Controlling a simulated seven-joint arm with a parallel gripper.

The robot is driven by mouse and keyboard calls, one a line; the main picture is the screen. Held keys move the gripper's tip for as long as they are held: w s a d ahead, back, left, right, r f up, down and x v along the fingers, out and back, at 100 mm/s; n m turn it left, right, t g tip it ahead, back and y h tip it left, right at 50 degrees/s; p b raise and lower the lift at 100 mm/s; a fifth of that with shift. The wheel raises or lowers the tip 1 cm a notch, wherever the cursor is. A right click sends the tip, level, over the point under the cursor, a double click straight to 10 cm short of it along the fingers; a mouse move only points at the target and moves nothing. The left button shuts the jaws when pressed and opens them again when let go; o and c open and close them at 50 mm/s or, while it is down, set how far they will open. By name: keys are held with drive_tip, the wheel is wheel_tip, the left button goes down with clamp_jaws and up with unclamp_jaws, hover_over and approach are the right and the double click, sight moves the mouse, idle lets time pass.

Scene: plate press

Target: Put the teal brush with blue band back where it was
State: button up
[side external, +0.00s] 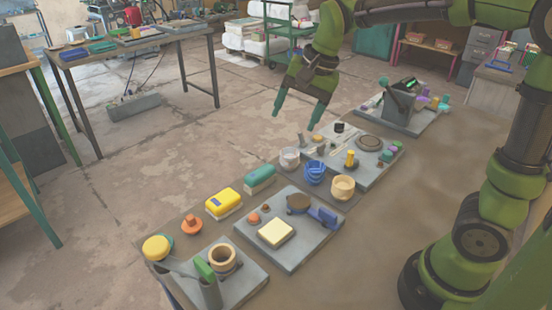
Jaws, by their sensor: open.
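A teal brush (260,176) with a pale underside rests at the left edge of the work surface, near the middle of its length. I cannot make out a blue band on it from here. A yellow brush (223,201) with a blue mark lies just in front of it to the left. My gripper (298,112) is open and empty, pointing down. It hangs in the air above and beyond the teal brush, apart from everything on the surface.
Near the teal brush stand a white cup (289,158), a blue striped bowl (315,172) and a tan bowl (343,186). A grey plate (290,262) holds a pale yellow block (275,232). A grey press-like device (398,102) stands at the far end. Bare brown surface (400,215) lies to the right.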

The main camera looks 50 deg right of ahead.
drive_tip(key=s+a+n+t, duration=0.1)
drive_tip(key=s+n+t, duration=0.2)
drive_tip(key=s+n, duration=0.4)
drive_tip(key=s, duration=0.8)
drive_tip(key=shift+a+f+t, duration=0.2)
drive_tip(key=shift+f+t, duration=0.2)
